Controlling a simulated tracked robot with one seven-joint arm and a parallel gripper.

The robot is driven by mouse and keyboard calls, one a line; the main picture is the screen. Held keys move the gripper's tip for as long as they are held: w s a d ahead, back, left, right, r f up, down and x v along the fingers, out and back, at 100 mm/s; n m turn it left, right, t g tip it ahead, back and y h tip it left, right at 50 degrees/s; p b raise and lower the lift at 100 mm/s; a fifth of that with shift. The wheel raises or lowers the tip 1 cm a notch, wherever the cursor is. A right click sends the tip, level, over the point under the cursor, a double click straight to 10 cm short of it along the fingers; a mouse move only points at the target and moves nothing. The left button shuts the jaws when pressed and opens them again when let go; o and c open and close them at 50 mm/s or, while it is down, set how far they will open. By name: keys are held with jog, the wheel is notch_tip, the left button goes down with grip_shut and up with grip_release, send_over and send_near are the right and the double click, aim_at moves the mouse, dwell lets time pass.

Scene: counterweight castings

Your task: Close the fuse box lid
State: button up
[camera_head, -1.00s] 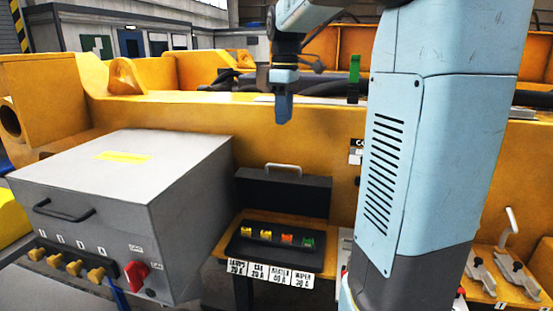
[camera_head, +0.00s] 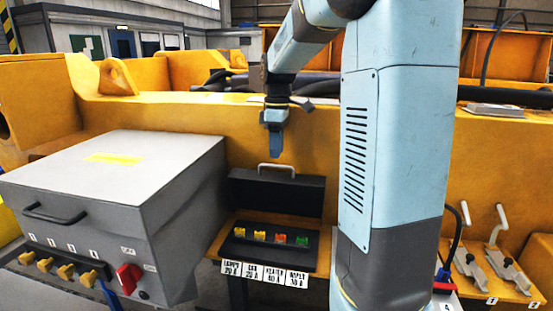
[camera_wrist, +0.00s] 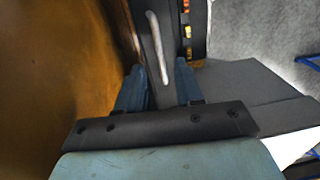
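The fuse box (camera_head: 268,250) has a black base with two yellow fuses, a red-orange one and a green one in a row. Its black lid (camera_head: 300,196) stands open, roughly upright, behind the fuses. A pale bar handle (camera_head: 277,167) sits on the lid's top edge. My gripper (camera_head: 275,152) points down just above this handle. In the wrist view my gripper (camera_wrist: 158,80) is open, its two blue fingers apart. The handle (camera_wrist: 156,45) shows ahead, in line with the gap between them, with nothing visibly gripped. Some fuses (camera_wrist: 187,30) also show there.
A large grey box (camera_head: 110,180) with a handle and a red switch stands close on the left. A yellow casting (camera_head: 190,115) runs behind the lid. Labels (camera_head: 265,272) hang on the fuse box's front shelf. Toggle clamps (camera_head: 490,265) stand at the right.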

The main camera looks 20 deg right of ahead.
jog(key=shift+s+f, duration=0.1)
jog(key=shift+f, duration=1.75)
grip_shut()
